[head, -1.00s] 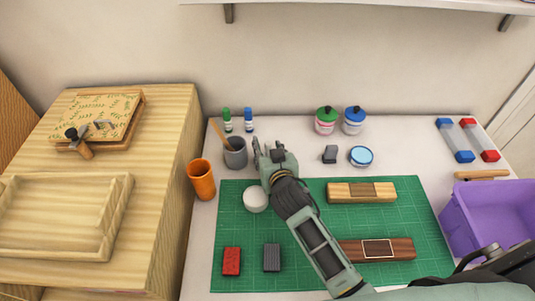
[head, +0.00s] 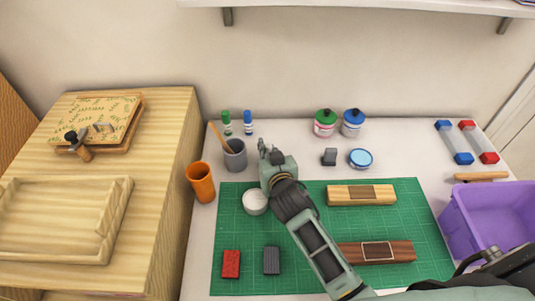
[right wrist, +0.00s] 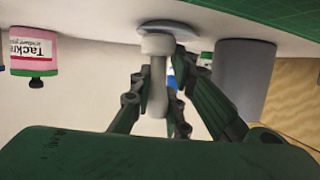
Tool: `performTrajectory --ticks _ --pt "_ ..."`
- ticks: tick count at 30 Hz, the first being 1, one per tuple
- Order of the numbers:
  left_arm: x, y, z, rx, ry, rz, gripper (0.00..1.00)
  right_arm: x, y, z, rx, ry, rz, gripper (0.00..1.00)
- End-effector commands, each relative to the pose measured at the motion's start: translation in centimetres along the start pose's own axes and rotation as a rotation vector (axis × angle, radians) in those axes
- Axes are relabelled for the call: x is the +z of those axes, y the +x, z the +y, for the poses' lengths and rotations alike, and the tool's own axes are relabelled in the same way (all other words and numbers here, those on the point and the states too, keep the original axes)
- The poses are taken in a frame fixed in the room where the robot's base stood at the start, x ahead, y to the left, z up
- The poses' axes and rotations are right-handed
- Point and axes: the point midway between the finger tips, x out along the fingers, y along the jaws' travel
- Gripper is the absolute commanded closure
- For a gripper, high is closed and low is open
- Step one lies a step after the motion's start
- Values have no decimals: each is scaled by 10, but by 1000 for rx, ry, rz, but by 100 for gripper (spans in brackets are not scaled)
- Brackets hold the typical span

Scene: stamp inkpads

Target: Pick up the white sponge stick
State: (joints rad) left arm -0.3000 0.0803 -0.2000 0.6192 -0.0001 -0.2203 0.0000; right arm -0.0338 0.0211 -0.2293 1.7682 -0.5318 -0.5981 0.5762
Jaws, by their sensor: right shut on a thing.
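The white sponge stick (right wrist: 157,92) shows in the right wrist view as a pale handle with a wider white collar, above a pale round disc at the tabletop. My right gripper (right wrist: 160,78) has its fingers on both sides of the handle and is shut on it. In the head view my right gripper (head: 270,152) is behind the green mat's far left corner, just right of the grey cup, and it hides the stick. I cannot tell whether the stick is clear of the table. My left gripper is in neither view.
The grey cup (head: 235,158) with a brush stands close left of the gripper, also seen in the wrist view (right wrist: 243,75). An orange cup (head: 201,183) and a white round pot (head: 255,203) are near. Ink jars (head: 325,124) stand behind; a purple bin (head: 485,215) is right.

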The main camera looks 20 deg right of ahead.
Motion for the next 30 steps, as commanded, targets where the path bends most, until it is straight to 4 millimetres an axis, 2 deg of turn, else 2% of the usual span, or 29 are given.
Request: performTrajectory --ticks 5,10,21,27,30 --pt "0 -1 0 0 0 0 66 -14 -4 0 -1 1 5 100" --pt "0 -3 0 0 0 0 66 -42 -15 0 -1 2 7 100" --pt "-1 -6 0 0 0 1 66 -72 -65 75 2 -4 3 100" --pt "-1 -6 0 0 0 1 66 -82 -80 98 1 -2 2 100" --pt "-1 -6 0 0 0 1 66 -84 -84 102 0 -1 1 100"
